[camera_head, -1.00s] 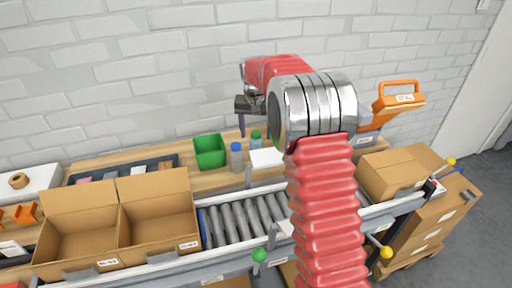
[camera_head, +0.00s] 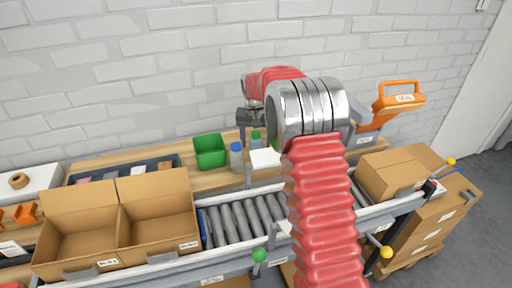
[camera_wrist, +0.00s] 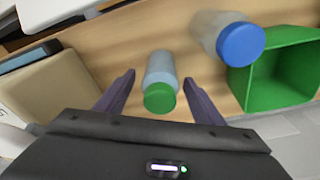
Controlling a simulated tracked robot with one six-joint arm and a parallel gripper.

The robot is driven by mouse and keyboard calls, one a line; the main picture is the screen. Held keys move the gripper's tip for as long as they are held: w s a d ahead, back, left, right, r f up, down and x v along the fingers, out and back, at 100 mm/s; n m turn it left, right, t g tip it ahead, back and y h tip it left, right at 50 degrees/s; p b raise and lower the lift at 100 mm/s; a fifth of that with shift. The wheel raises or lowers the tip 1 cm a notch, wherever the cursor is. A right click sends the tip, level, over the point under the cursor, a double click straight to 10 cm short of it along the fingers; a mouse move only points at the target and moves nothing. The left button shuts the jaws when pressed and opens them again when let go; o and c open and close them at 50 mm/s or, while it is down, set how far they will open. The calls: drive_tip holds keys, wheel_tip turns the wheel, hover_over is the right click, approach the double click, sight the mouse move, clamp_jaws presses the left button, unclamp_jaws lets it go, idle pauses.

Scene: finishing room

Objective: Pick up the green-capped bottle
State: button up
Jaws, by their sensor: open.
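The green-capped bottle (camera_wrist: 160,82) stands on the wooden shelf, between the spread fingers of my gripper (camera_wrist: 158,92) in the wrist view. Its clear body and green cap show, and neither finger appears to touch it. In the head view the green-capped bottle (camera_head: 256,139) is beside the blue-capped bottle (camera_head: 236,157), just right of it. My gripper (camera_head: 243,134) is partly hidden by my arm there, with a dark finger near the bottle. The gripper is open and empty.
The blue-capped bottle (camera_wrist: 234,40) and a green bin (camera_wrist: 282,72) stand close to the right in the wrist view. A white box (camera_head: 265,158) lies near the bottles. A roller conveyor (camera_head: 236,220) and an open carton (camera_head: 160,212) are in front.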

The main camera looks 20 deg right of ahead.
drive_tip(key=shift+c, duration=0.2)
drive_tip(key=c, duration=1.2)
